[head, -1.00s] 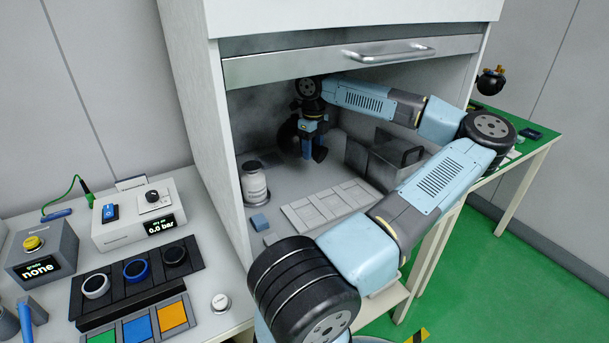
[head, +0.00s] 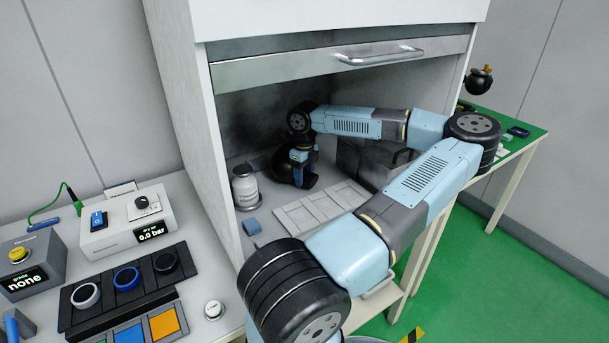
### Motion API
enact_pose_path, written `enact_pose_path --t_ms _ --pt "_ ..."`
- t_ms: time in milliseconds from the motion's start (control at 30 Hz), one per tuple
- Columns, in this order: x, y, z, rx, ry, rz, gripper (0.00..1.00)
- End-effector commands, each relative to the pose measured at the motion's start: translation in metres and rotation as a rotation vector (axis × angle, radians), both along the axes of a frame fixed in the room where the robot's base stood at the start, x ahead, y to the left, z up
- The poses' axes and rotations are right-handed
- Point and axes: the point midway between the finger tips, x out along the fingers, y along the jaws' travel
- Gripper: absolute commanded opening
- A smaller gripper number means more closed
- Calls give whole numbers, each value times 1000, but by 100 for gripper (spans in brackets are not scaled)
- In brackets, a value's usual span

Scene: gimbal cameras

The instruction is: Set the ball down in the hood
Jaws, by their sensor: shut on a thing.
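The hood (head: 225,110) is a white cabinet with its sash raised and its front open. My arm reaches into it from the right. My gripper (head: 303,168) points down inside, toward the back left, and is shut on a dark round thing, which I take for the ball (head: 285,172).
A pale panelled tray (head: 322,208) lies in front. A grey metal bin (head: 362,162) stands to the right, behind my arm. The raised sash (head: 340,58) hangs above.

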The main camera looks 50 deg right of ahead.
Motion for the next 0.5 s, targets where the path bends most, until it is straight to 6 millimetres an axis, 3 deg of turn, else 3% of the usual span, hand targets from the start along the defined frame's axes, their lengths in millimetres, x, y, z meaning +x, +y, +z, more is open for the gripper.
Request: enact_pose_path --t_ms 233,267,500 --pt "0 0 -2 0 0 0 5" --pt "0 0 -3 0 1 0 56" --pt "0 0 -3 0 0 0 78"
